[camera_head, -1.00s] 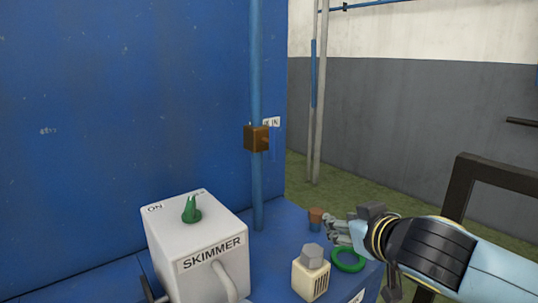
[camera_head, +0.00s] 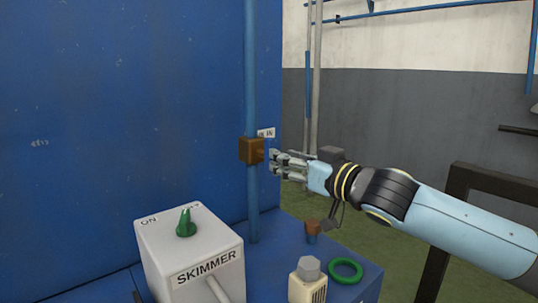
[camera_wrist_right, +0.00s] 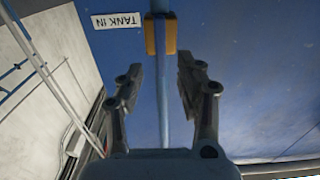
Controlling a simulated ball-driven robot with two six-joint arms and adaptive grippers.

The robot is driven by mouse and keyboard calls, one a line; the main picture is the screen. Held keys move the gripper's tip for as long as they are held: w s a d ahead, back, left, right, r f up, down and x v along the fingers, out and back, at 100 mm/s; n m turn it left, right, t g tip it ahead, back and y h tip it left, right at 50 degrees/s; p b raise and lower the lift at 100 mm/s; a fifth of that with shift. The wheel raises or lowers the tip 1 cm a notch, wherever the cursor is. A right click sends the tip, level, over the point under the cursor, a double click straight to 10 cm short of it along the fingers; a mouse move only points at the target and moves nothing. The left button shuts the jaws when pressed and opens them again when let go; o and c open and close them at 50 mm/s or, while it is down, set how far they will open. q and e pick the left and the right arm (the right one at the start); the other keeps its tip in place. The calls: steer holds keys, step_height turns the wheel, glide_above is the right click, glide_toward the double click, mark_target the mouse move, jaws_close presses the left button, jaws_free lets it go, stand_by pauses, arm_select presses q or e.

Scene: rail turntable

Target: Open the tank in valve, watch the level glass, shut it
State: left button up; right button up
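The tank in valve (camera_head: 251,150) is a brown-orange block on a vertical blue pipe (camera_head: 252,60) in front of the blue tank wall. A white label (camera_head: 266,133) is beside it; in the right wrist view the label (camera_wrist_right: 117,21) reads TANK IN, upside down. My right gripper (camera_head: 272,161) is just right of the valve in the head view. In the wrist view its two fingers (camera_wrist_right: 160,75) are apart and empty, with the valve (camera_wrist_right: 170,35) ahead between their tips. I see no contact. My left gripper is out of view. I cannot pick out a level glass.
A white SKIMMER box (camera_head: 188,255) with a green knob (camera_head: 186,223) stands below left. A green ring (camera_head: 345,271), a cream block with a grey top (camera_head: 307,280) and a small brown-topped fitting (camera_head: 312,230) stand below my arm. A dark frame (camera_head: 465,190) is at right.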

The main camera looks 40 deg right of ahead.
mark_target(269, 173)
steer(key=shift+w+a+b, duration=0.15)
steer(key=shift+w+b, duration=0.4)
steer(key=shift+w, duration=1)
steer(key=shift+w+a+b, duration=0.1)
steer(key=shift+w+b, duration=0.4)
steer(key=shift+w, duration=1)
jaws_close()
